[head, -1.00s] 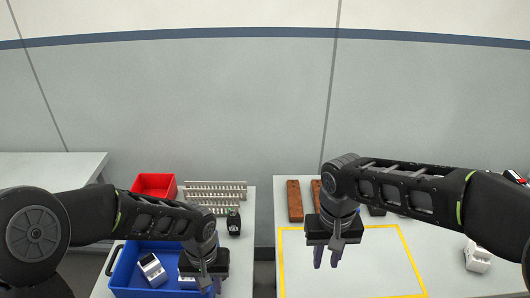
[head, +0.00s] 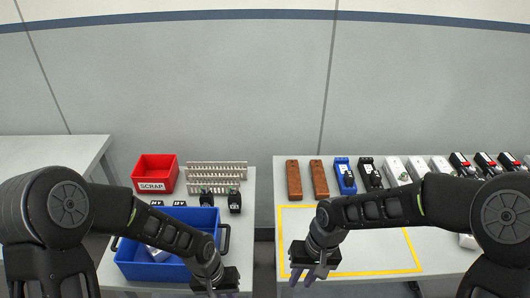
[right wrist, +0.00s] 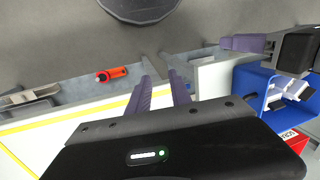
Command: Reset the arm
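My right gripper (head: 306,277) hangs over the left front part of the yellow-outlined area on the right table. Its two purple fingers stand apart with nothing between them, as the right wrist view (right wrist: 161,88) also shows. My left gripper (head: 222,292) is low at the front, by the right front corner of the blue bin; its fingertips are cut off by the bottom edge. In the right wrist view its purple fingers (right wrist: 247,43) show, but their gap is unclear. Nothing is seen held in it.
The blue bin (head: 135,254) holds white parts, partly hidden by my left arm. Behind it are a red SCRAP bin (head: 156,171), slotted ducts (head: 216,170) and small dark devices (head: 234,201). Brown blocks (head: 293,180) and several modules line the right table's back. The yellow outline (head: 388,271) encloses clear surface.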

